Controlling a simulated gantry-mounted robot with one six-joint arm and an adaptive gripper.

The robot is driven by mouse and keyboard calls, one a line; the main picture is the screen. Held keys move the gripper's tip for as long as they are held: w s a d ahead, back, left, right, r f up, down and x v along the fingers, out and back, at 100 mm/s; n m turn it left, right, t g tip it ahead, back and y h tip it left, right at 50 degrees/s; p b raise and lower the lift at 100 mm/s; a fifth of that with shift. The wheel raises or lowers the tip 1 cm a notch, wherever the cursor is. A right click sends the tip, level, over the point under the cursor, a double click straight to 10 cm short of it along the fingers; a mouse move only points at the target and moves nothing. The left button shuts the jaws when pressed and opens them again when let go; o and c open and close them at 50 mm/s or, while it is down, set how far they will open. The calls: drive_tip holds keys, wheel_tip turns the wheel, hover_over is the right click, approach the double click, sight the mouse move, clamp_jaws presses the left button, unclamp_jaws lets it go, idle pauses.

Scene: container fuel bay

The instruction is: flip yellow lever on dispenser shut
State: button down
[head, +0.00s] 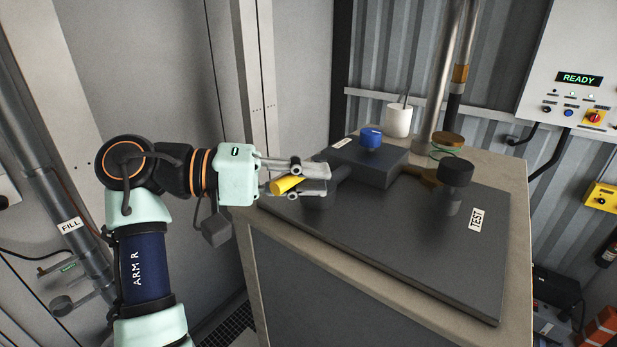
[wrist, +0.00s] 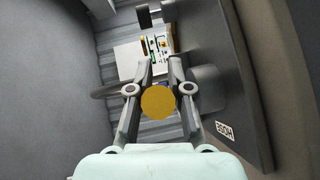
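The yellow lever (head: 287,184) is a short rod at the left side of the dispenser (head: 371,163), a dark block with a blue knob on top. My gripper (head: 325,178) reaches in from the left, with its two fingers on either side of the lever. In the wrist view the lever's round end (wrist: 158,102) faces the camera, between the fingers of my gripper (wrist: 158,62). Slim gaps show beside that round end. Whether the fingers press on the lever further along is hidden. The lever's joint with the dispenser is partly covered by the fingers.
A dark plate (head: 400,250) lies on the bench under the dispenser. A black-capped post (head: 455,175), a white cup (head: 398,120) and a vertical pipe (head: 445,80) stand around it. A control panel (head: 575,80) reading READY hangs at right. Open room lies left of the bench.

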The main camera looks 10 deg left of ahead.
drive_tip(key=c, duration=1.1)
unclamp_jaws()
drive_tip(key=v, duration=1.2)
drive_tip(key=shift+w, duration=0.1)
